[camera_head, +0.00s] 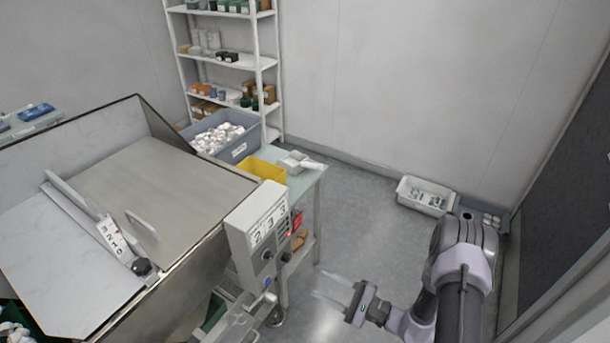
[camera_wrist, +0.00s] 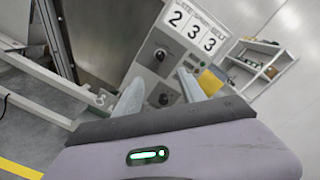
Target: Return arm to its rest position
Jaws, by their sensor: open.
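My gripper (camera_head: 332,288) is at the lower right of the head view, with its two pale fingers apart and pointing left. Nothing is between the fingers. My arm (camera_head: 460,265) reaches in from the right edge and is bent, over open floor. In the wrist view the two fingertips (camera_wrist: 168,98) show apart in front of a grey control box (camera_wrist: 150,68) with a "233" sign and black knobs. A clear gap shows between gripper and control box (camera_head: 262,235) in the head view.
A metal hopper machine (camera_head: 150,190) fills the left. A small table (camera_head: 312,180) holds a yellow bin (camera_head: 262,168) and a grey bin (camera_head: 240,148) of white parts. A shelf (camera_head: 262,62) stands behind. A white crate (camera_head: 425,207) sits by the wall. The middle floor is free.

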